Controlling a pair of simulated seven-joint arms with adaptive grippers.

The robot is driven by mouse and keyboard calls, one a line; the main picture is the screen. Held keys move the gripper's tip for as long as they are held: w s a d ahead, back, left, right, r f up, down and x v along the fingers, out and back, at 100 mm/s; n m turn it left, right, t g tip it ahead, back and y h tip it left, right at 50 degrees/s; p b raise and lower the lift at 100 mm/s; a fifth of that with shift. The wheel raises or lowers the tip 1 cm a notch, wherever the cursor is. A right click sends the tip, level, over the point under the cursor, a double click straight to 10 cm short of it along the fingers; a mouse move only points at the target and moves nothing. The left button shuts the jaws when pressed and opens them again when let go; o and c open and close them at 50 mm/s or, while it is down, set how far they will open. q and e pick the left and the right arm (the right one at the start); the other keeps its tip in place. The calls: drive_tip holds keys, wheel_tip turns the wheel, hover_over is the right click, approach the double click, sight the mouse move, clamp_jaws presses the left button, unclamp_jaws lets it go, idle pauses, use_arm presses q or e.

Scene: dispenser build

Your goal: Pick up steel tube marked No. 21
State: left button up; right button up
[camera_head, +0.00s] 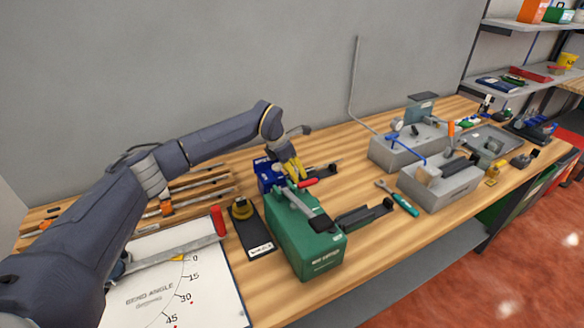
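No marking that reads No. 21 is legible on any tube. Several long thin pieces lie on a wooden rack (205,190) at the left, partly hidden behind my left arm; I cannot tell which of them are steel tubes. A thin bent grey tube (354,75) stands upright against the wall behind the bench. My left gripper (293,169), with yellow on its fingers, is low over the bench at the far end of the green box, beside a blue tool (267,175). Its fingertips are small and partly merged with the tools there. My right gripper is out of view.
A green box (310,245) with a lever stands mid-bench. A white bend-angle board (190,285) with a red-ended bar lies at the front left. Grey block fixtures (440,180), a teal-handled tool (405,204) and a tray (490,140) occupy the right. Bare wood shows at front centre-right.

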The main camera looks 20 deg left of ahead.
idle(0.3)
use_arm(q)
clamp_jaws()
idle(0.3)
